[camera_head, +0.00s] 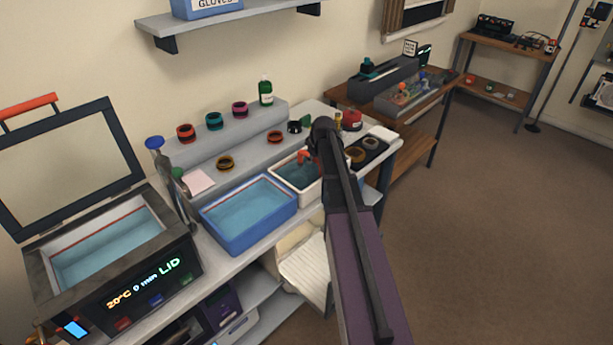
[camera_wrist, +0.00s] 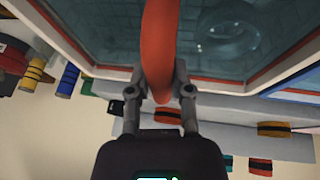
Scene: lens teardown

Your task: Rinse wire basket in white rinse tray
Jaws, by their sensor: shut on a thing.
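My gripper (camera_wrist: 161,92) is shut on the orange handle (camera_wrist: 160,40) of the wire basket. In the wrist view, faint mesh of the wire basket (camera_wrist: 185,25) shows through the water, with a round clear lens-like piece (camera_wrist: 228,40) over it. The white rinse tray (camera_head: 274,181) stands on the bench, holding dark bluish water. In the head view the orange handle (camera_head: 304,156) shows at the tray's far side, beside my arm. My arm hides the tray's right part and most of the gripper there. How deep the basket sits is hard to tell.
A blue tray (camera_head: 248,240) of water stands left of the white tray. Further left is a bath with its lid open (camera_head: 65,165). Several colored rings (camera_head: 186,133) sit on a grey step behind. A dark mat with rings (camera_head: 372,152) lies to the right.

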